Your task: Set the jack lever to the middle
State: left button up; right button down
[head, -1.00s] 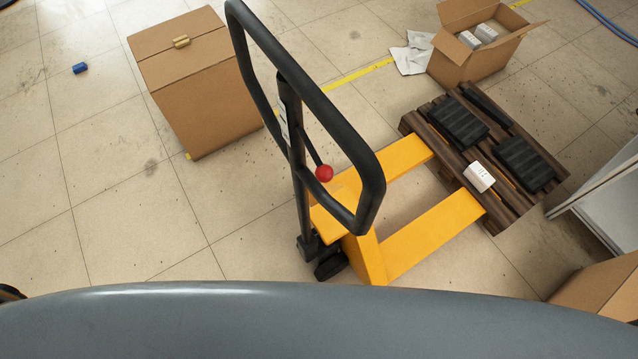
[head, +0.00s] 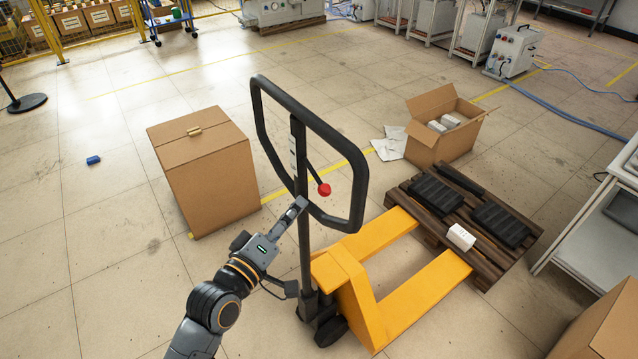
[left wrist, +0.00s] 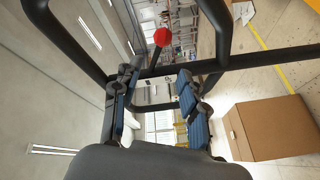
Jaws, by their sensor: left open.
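The jack lever is a thin black lever with a red knob (head: 324,190), on the upright black handle post (head: 303,240) of a yellow pallet jack (head: 365,290). The knob stands to the right of the post, inside the lower part of the handle loop (head: 357,180). My left gripper (head: 299,246) is at the post's left side, fingers spread and empty. In the left wrist view the open fingers (left wrist: 156,82) frame the lever, and the red knob (left wrist: 162,37) shows beyond and between the fingertips. I cannot tell whether a finger touches the post. My right gripper is out of view.
A closed cardboard box (head: 210,180) stands left of the handle. The yellow forks reach under a wooden pallet (head: 490,265) with black blocks and a white box (head: 461,237). An open carton (head: 425,150) stands behind it.

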aim_at(319, 182)
pick_arm(q)
jog(key=p+x, duration=0.1)
jog(key=x, duration=0.8)
jog(key=shift+w+d+r+p, duration=0.1)
jog(key=shift+w+d+p, duration=0.15)
jog(key=shift+w+p, duration=0.1)
jog(key=shift+w+d, duration=0.3)
jog(key=shift+w, duration=0.2)
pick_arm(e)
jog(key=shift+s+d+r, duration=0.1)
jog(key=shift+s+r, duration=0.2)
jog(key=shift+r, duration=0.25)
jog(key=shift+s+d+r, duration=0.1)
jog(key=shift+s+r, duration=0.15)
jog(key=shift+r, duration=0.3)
pick_arm(q)
grip_shut()
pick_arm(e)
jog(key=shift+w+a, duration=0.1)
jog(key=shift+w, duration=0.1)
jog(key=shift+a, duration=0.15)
